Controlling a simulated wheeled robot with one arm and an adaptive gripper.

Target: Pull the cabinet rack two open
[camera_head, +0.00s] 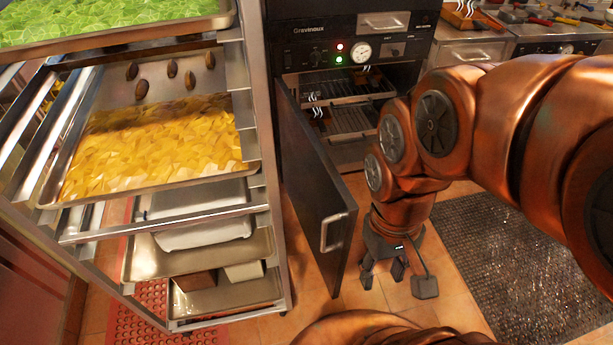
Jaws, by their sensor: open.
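The black cabinet (310,45) stands at the top centre, with its door (318,190) swung open toward me. The door has a metal handle (333,232). Inside are wire racks: an upper rack (340,87) and a lower rack (352,121). Steam marks rise near both racks. I cannot tell which one is numbered two. My gripper (383,275) points down in front of the cabinet, right of the door, below the racks and apart from them. It is open and holds nothing. My arm hides the right side of the opening.
A tall tray trolley (262,150) fills the left, holding a tray of yellow pieces (160,140) and a tray of green food (100,22). A dark floor mat (500,255) lies at right. Counters with tools (555,20) stand behind. Tiled floor shows between door and mat.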

